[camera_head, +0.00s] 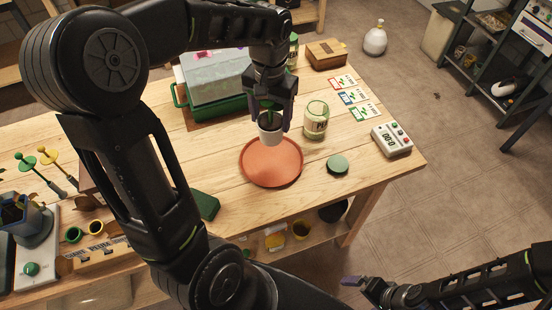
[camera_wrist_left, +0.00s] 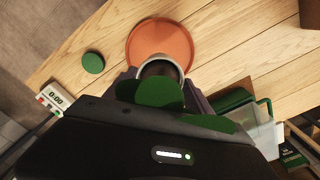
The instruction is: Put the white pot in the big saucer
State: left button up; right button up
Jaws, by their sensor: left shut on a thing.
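The white pot (camera_head: 270,134) holds dark soil and a green-leaved seedling. My left gripper (camera_head: 271,112) is shut on the pot and holds it upright over the back part of the big saucer (camera_head: 270,172), an orange-red round dish on the table. In the left wrist view the pot's rim (camera_wrist_left: 181,70) and the leaves (camera_wrist_left: 160,92) show between the fingers, overlapping the saucer (camera_wrist_left: 160,40). I cannot tell how far the pot's base is above the saucer. My right gripper (camera_head: 362,288) is at the lower right, away from the table; its jaws are unclear.
A cream jar (camera_head: 316,120) stands close to the right of the saucer, and a green lid (camera_head: 337,165) lies at its lower right. A green tray with a clear cover (camera_head: 215,85) is behind left. A timer (camera_head: 391,139) sits near the right edge. A green block (camera_head: 204,205) lies in front.

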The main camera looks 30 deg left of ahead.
pick_arm(q)
send_over(271, 161)
jog(key=shift+w+f+p, duration=0.1)
jog(key=shift+f+p, duration=0.3)
jog(key=shift+f, duration=2.7)
jog(key=shift+f, duration=0.1)
notch_tip(271, 161, down, 3)
jog(key=shift+f, duration=0.3)
jog(key=shift+f, duration=0.15)
jog(key=o, duration=1.8)
jog(key=shift+c, duration=0.2)
